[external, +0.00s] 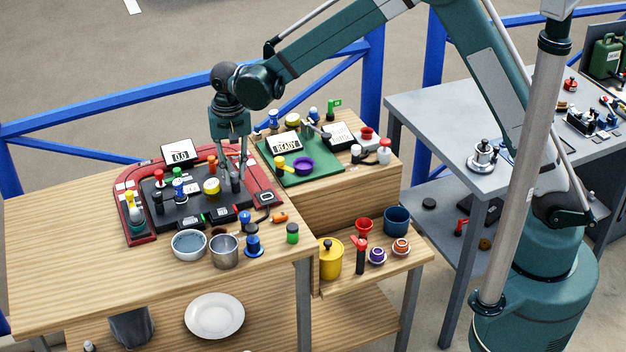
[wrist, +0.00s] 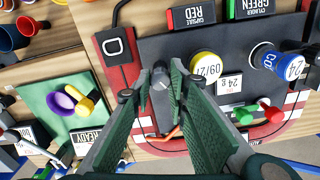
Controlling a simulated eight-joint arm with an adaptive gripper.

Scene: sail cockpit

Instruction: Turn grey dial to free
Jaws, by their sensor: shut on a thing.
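The grey dial (wrist: 160,77) stands up from the dark panel (wrist: 218,58) in the wrist view, between my fingertips. In the external view my gripper (external: 236,176) points down over the right part of the red-edged board (external: 131,226), and the dial is largely hidden by the fingers there. My gripper also shows in the wrist view (wrist: 162,92), with its green fingers on either side of the dial, shut on it. The dial's pointer and any "free" marking cannot be read.
A yellow knob (wrist: 205,66) marked 09/27 and a blue knob (wrist: 265,56) stand near the dial. A green board (external: 322,172) with a READY display lies to the right.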

